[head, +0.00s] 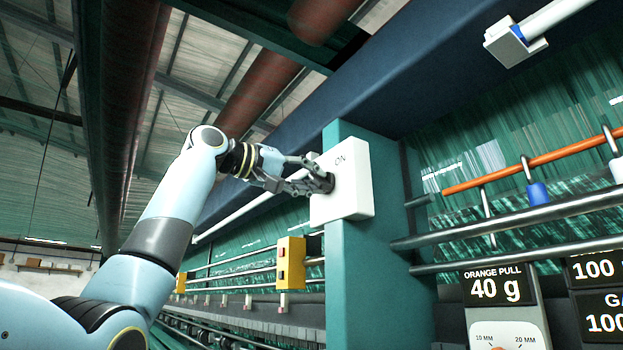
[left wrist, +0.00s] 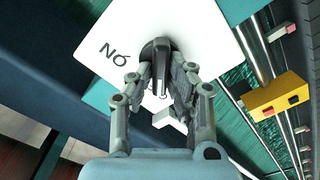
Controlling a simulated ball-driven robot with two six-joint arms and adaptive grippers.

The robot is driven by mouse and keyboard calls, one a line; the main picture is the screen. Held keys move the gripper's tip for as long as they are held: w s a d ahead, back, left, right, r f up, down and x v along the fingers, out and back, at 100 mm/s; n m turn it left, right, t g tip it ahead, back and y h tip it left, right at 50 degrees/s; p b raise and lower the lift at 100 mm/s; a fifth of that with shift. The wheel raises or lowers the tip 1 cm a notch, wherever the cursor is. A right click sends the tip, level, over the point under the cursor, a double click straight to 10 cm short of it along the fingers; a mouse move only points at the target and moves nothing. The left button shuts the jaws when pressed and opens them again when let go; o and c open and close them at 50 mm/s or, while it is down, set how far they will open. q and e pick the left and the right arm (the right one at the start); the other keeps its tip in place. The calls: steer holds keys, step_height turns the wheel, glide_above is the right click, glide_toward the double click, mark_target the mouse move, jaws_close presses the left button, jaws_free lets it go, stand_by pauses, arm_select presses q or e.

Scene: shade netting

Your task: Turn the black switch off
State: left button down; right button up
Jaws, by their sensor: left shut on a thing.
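The black switch (left wrist: 156,48) is a dark rotary knob on a white box (head: 352,190) fixed to a teal post. The word ON is printed near the box's upper part in the head view, and it reads upside down in the left wrist view. Another marking below the knob is mostly hidden by my fingers. My left gripper (head: 318,182) reaches in from the left at the box face. In the left wrist view my left gripper (left wrist: 161,78) has its two fingers on either side of the knob, shut on it. My right gripper is in neither view.
A yellow box with a red button (head: 291,262) hangs beyond the post at lower left. Horizontal metal bars (head: 510,218) and an orange rod (head: 540,159) run right of the post. A sign reading ORANGE PULL 40 g (head: 497,285) stands at lower right.

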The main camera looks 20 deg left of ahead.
arm_select(q)
steer(key=c, duration=1.3)
jaws_free()
steer(key=shift+a, duration=0.1)
steer(key=v, duration=1.2)
